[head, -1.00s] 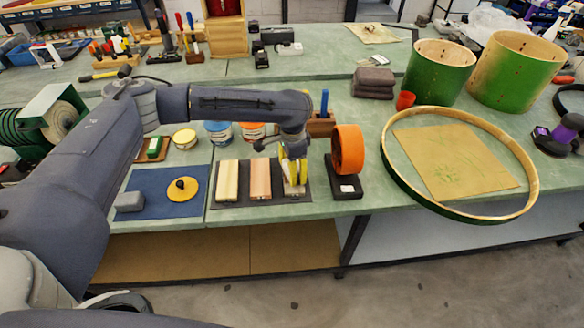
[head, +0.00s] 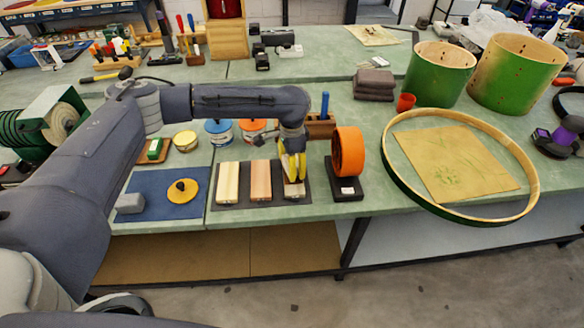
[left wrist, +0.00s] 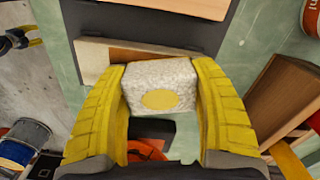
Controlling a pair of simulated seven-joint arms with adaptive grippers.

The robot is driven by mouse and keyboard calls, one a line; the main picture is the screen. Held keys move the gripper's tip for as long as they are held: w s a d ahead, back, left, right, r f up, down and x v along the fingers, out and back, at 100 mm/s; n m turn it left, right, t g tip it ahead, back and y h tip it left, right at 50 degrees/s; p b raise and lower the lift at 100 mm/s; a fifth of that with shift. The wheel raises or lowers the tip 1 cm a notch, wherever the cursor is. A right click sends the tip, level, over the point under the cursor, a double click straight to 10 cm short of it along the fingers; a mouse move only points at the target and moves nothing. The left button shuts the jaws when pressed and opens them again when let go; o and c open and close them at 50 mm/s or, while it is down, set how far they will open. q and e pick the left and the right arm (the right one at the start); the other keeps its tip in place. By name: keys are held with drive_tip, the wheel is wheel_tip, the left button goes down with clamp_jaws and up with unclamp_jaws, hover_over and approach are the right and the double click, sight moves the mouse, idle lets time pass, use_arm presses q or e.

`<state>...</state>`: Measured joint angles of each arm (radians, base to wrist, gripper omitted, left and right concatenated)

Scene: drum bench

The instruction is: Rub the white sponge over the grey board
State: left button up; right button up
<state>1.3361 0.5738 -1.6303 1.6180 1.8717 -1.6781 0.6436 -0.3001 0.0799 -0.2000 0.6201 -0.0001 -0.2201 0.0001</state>
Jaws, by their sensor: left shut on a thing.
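My left gripper (head: 292,170), with yellow fingers, is over the right-hand board of three on a dark mat. In the left wrist view its fingers (left wrist: 160,95) are shut on the white speckled sponge (left wrist: 160,78), which has a yellow oval on its face. Whether the sponge touches the board cannot be told. My right gripper is not in view.
A pale board (head: 227,182) and an orange-brown board (head: 261,180) lie to the left. An orange wheel on a black stand (head: 348,152) is close on the right. A wooden block with a blue-handled tool (head: 321,126) stands behind. A large green hoop (head: 388,170) lies farther right.

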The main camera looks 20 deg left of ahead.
sight(293, 185)
use_arm(q)
drive_tip(key=shift+s, duration=0.15)
drive_tip(key=shift+s+d, duration=0.25)
drive_tip(key=shift+s, duration=0.35)
drive_tip(key=shift+s+d, duration=0.25)
drive_tip(key=shift+s, duration=0.3)
drive_tip(key=shift+w+a, duration=0.1)
drive_tip(key=shift+w, duration=0.2)
drive_tip(key=shift+s+d, duration=0.25)
drive_tip(key=shift+s, duration=0.4)
drive_tip(key=shift+s+d, duration=0.3)
drive_tip(key=shift+s, duration=0.35)
drive_tip(key=shift+s+d, duration=0.25)
drive_tip(key=shift+s, duration=0.4)
drive_tip(key=shift+w, duration=0.15)
drive_tip(key=shift+w+a, duration=0.3)
drive_tip(key=shift+w, duration=0.3)
drive_tip(key=shift+w+a, duration=0.25)
drive_tip(key=shift+w, duration=0.3)
drive_tip(key=shift+s, duration=0.15)
drive_tip(key=shift+s+d, duration=0.3)
drive_tip(key=shift+s, duration=0.3)
drive_tip(key=shift+s+d, duration=0.25)
drive_tip(key=shift+s, duration=0.35)
drive_tip(key=shift+w, duration=0.1)
